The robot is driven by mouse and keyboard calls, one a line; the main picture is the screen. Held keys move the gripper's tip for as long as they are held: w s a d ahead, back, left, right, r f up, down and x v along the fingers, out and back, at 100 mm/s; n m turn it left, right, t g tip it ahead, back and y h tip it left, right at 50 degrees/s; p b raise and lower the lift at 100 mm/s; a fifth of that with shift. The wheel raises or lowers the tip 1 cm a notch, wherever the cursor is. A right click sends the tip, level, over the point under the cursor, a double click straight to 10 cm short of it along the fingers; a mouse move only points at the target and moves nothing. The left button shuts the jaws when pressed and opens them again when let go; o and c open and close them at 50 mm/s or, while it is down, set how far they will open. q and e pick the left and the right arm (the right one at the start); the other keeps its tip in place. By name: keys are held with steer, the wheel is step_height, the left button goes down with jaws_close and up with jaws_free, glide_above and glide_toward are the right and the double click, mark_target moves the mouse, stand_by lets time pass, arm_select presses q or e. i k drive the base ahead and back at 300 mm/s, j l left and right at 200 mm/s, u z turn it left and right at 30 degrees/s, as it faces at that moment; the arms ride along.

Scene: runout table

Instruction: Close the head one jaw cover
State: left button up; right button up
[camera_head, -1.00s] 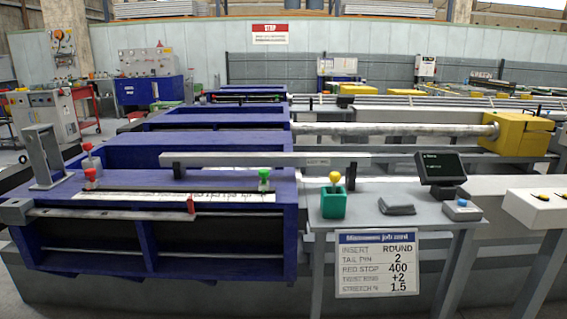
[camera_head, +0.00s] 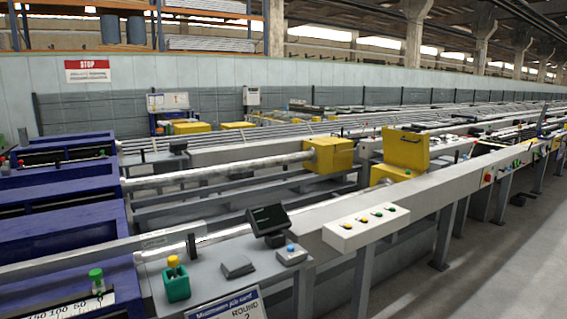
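Two yellow units show on the machine line. One is a yellow box (camera_head: 328,155) at the end of a long grey bar. The other, to its right, has a large yellow panel (camera_head: 405,148) standing raised above a lower yellow part (camera_head: 385,174); it looks like a cover standing open. No label marks either one as head one. Neither of my grippers is in view.
A white button panel (camera_head: 360,226) sits on the long grey rail (camera_head: 440,192). Open floor (camera_head: 480,260) lies at right.

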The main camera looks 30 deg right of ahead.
mark_target(409, 151)
steer(key=z, duration=2.1)
steer(key=i+z, duration=0.3)
steer(key=i, duration=0.35)
steer(key=i+j+z, duration=0.1)
steer(key=i+z, duration=0.15)
steer(key=i, duration=2.1)
steer(key=i+u, duration=0.25)
steer(key=i, duration=0.25)
steer(key=i+l+u, duration=0.25)
steer(key=i, duration=0.25)
steer(key=i+u, duration=0.45)
steer(key=i, duration=0.55)
